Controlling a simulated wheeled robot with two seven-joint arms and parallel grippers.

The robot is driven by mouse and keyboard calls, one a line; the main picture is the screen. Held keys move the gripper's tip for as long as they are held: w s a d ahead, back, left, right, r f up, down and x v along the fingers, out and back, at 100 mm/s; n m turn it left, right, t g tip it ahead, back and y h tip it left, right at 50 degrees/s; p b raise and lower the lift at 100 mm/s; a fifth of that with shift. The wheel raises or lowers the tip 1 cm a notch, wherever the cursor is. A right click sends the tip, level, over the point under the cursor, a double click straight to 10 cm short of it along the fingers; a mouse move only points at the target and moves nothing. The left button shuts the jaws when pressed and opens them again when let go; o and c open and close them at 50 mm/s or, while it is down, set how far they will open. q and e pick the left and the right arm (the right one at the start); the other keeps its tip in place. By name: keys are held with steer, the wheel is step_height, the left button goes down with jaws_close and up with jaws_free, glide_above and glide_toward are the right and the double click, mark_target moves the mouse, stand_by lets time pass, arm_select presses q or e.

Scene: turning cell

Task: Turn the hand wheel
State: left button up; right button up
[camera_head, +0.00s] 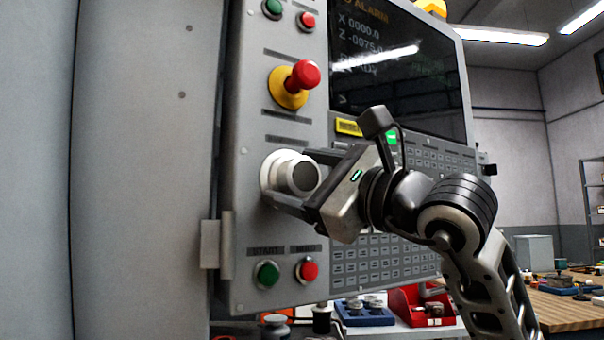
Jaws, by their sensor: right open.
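The hand wheel (274,171) is a round, light grey and white knob on the left part of the grey control panel, below the red mushroom button. My right gripper (291,178) comes in from the right with its jaws open. One dark finger lies above the knob and one below it, so the fingers are around it. I cannot tell whether they touch it. The gripper body hides part of the keypad. My left gripper is not in view.
A red mushroom button (304,75) on a yellow base sticks out just above the wheel. Green (266,274) and red (307,270) buttons sit below it. A dark screen (400,70) is at upper right. A wooden bench (570,308) stands at lower right.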

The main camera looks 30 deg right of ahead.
steer(key=c, duration=0.7)
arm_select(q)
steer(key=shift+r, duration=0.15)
arm_select(e)
steer(key=shift+n, duration=0.4)
